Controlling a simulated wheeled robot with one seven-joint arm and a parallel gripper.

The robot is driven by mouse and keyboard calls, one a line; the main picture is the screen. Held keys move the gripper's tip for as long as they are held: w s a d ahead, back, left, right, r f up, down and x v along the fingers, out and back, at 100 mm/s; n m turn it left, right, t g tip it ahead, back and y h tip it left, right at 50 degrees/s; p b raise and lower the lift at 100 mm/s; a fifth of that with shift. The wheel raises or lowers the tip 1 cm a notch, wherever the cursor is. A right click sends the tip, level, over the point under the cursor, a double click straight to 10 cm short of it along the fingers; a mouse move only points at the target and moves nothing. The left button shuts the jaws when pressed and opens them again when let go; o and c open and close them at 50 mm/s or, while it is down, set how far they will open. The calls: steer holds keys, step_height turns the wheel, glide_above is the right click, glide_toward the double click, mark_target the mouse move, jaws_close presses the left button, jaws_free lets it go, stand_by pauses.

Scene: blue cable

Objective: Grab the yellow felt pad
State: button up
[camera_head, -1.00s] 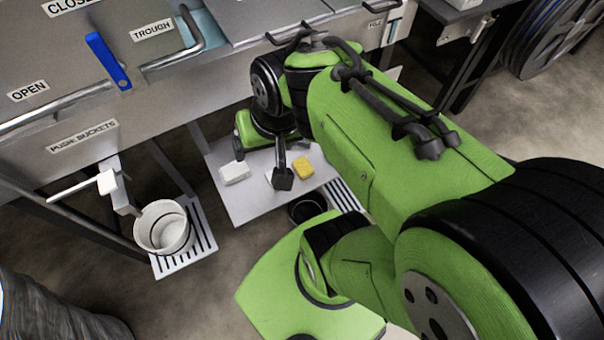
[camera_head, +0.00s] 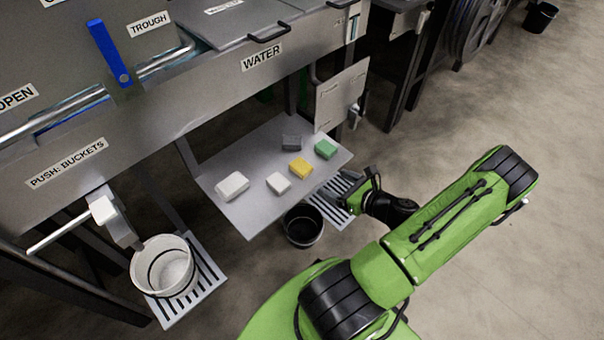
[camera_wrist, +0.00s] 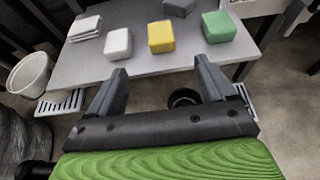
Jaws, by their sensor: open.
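The yellow felt pad (camera_head: 300,168) lies on a low grey shelf (camera_head: 243,213) under the machine, between a white block and a green block. In the wrist view the yellow felt pad (camera_wrist: 161,37) is upper centre, beyond the fingertips. My gripper (camera_wrist: 160,80) is open and empty, its two grey fingers pointing toward the shelf's front edge. In the head view my gripper (camera_head: 362,180) is just right of the shelf, apart from the pad.
The shelf also holds a green block (camera_head: 325,149), a dark grey block (camera_head: 291,142), a small white block (camera_head: 278,183) and a larger white block (camera_head: 232,186). A black bucket (camera_head: 303,226) and a white bucket (camera_head: 163,266) stand on slatted plates. An open panel (camera_head: 341,97) hangs above the shelf's right.

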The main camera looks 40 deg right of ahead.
mark_target(307, 171)
steer(key=b+x, duration=0.2)
steer(key=x, duration=0.5)
steer(key=b+x, duration=0.2)
steer(key=x, duration=0.4)
steer(key=shift+w+d+f, duration=0.1)
steer(key=shift+w+f, duration=0.15)
steer(key=shift+f, duration=0.1)
steer(key=shift+r, duration=0.1)
steer(key=c, duration=1)
